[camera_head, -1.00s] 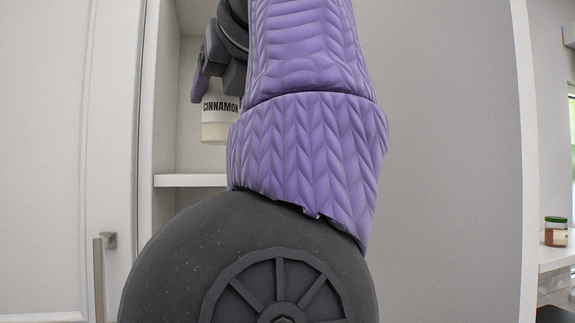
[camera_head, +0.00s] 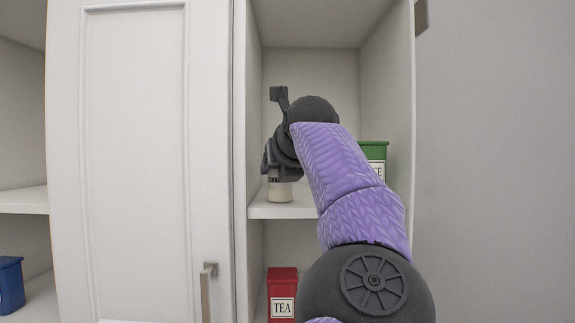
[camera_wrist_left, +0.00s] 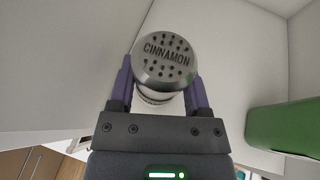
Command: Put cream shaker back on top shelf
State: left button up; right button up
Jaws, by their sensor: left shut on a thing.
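The cream shaker (camera_head: 279,193) has a metal lid stamped "CINNAMON", and this lid (camera_wrist_left: 166,60) faces the left wrist view. My left gripper (camera_head: 281,176) is shut on the shaker, with one purple finger on each side in the left wrist view (camera_wrist_left: 160,82). The shaker is upright inside the open cabinet, just over the front left part of the shelf (camera_head: 262,212). I cannot tell whether its base touches the shelf. The gripper and arm hide its upper part in the head view. My right gripper is out of view.
A green tin (camera_head: 374,151) stands on the same shelf to the right, partly behind my arm; it shows in the wrist view (camera_wrist_left: 285,128). A red TEA tin (camera_head: 282,292) stands below. A white cabinet door (camera_head: 135,150) is at the left, and a blue tin (camera_head: 10,285) beyond it.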

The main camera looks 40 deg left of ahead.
pick_arm(q)
jog(key=shift+s+f, duration=0.1)
jog(key=o, duration=1.3)
jog(key=shift+r, duration=0.25)
jog(key=b+v, duration=0.4)
jog(key=v, duration=0.8)
jog(key=shift+f+b, duration=0.1)
jog(key=shift+b, duration=0.2)
